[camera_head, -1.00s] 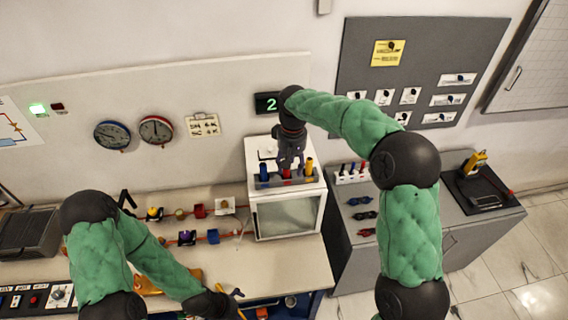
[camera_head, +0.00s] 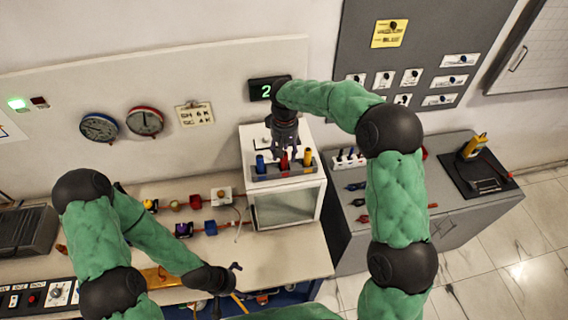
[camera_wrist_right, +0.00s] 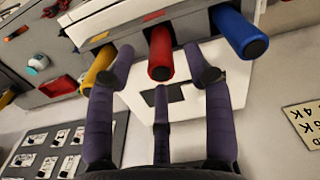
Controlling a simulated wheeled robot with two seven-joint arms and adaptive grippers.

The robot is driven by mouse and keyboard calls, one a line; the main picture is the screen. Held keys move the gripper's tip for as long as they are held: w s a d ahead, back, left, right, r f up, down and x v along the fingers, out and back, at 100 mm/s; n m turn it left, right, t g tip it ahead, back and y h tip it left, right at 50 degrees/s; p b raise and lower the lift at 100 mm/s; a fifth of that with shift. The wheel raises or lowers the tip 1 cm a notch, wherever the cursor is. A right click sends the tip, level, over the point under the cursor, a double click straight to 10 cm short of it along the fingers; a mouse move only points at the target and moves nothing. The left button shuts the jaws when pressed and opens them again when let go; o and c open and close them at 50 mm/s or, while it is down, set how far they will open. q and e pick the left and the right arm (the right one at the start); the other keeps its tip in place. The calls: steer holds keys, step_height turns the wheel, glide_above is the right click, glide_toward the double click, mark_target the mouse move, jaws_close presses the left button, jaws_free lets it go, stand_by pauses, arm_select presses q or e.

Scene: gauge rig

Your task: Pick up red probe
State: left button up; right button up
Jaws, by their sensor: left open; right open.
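The red probe (camera_head: 284,163) stands upright in a grey rack on top of a white cabinet, between a blue probe (camera_head: 260,164) and a yellow probe (camera_head: 307,158). My right gripper (camera_head: 285,148) is open just above the red probe in the head view. In the right wrist view the red probe (camera_wrist_right: 160,52) points toward the open right gripper (camera_wrist_right: 160,70), between its spread fingers, which are not closed on it. My left gripper (camera_head: 230,284) is open and low over the bench's front edge, far from the probes.
The blue probe (camera_wrist_right: 240,33) and yellow probe (camera_wrist_right: 98,70) stand close beside the right fingers. The white cabinet (camera_head: 285,206) has a glass front. Small coloured fittings (camera_head: 195,201) line the bench. A grey cabinet (camera_head: 425,200) with a yellow meter (camera_head: 474,146) is at the right.

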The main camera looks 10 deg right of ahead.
mark_target(284, 159)
steer(key=shift+f+p, duration=0.4)
steer(key=shift+f, duration=1.5)
steer(key=shift+s, duration=0.1)
jaws_close()
steer(key=shift+r, duration=0.1)
